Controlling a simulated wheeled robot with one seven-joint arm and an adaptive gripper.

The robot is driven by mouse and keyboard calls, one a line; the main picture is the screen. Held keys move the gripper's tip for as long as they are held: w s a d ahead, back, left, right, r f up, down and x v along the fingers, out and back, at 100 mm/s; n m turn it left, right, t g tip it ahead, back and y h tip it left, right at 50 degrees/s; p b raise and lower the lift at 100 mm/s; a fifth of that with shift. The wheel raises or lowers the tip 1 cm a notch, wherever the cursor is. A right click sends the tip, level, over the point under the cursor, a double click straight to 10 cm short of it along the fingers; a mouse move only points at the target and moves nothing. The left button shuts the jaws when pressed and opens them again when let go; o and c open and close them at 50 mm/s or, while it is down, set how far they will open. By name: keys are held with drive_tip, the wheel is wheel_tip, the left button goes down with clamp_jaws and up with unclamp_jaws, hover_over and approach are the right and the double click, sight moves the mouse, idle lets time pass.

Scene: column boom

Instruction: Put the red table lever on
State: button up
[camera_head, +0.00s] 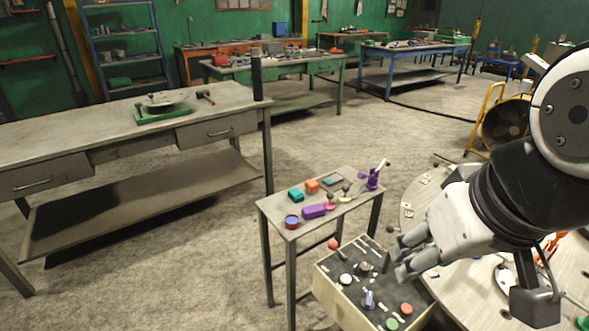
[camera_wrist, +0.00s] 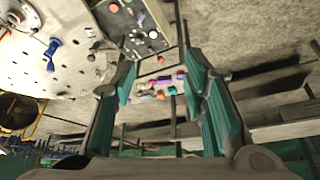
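The red-knobbed lever (camera_head: 333,244) stands at the far left corner of a dark control panel (camera_head: 330,270) on a pale box. Its shaft leans, with the red ball up and to the left. My gripper (camera_head: 398,257) is to the right of the lever, over the panel's right side in the picture.
The panel also carries a red-orange button (camera_head: 405,309), a green button (camera_head: 392,323), a blue switch (camera_head: 369,300) and a white knob (camera_head: 345,280). A small table (camera_head: 275,213) with colored objects stands just behind. A round pale table (camera_head: 460,295) is at right.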

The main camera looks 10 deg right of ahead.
drive_tip(key=shift+w, duration=0.2)
drive_tip(key=c, duration=0.8)
drive_tip(key=w+f+n+b, duration=0.1)
drive_tip(key=w, duration=0.2)
drive_tip(key=w+f+n+g+b, duration=0.1)
drive_tip(key=w+f+n+b, duration=0.1)
drive_tip(key=w, duration=0.2)
drive_tip(key=w+a+f+n+g+h+b, duration=0.1)
drive_tip(key=w+f+b, duration=0.1)
drive_tip(key=w, duration=0.2)
drive_tip(key=shift+a+n, duration=0.1)
drive_tip(key=shift+n, duration=0.3)
clamp_jaws()
drive_tip(key=w+a+f+n+h+b, duration=0.3)
drive_tip(key=w+a+f+n+b, duration=0.2)
drive_tip(key=w+f, duration=0.7)
drive_tip(key=w+a+f+n+h+b, duration=0.2)
drive_tip(key=w+a+f+n+b, duration=0.3)
drive_tip(key=w+a+f+n, duration=0.3)
drive_tip(key=w+f, duration=0.4)
drive_tip(key=f, duration=0.2)
drive_tip(key=shift+w+a+f+g+h+b, duration=0.2)
drive_tip(key=shift+g+h+b, duration=0.1)
drive_tip(key=shift+g+h, duration=0.1)
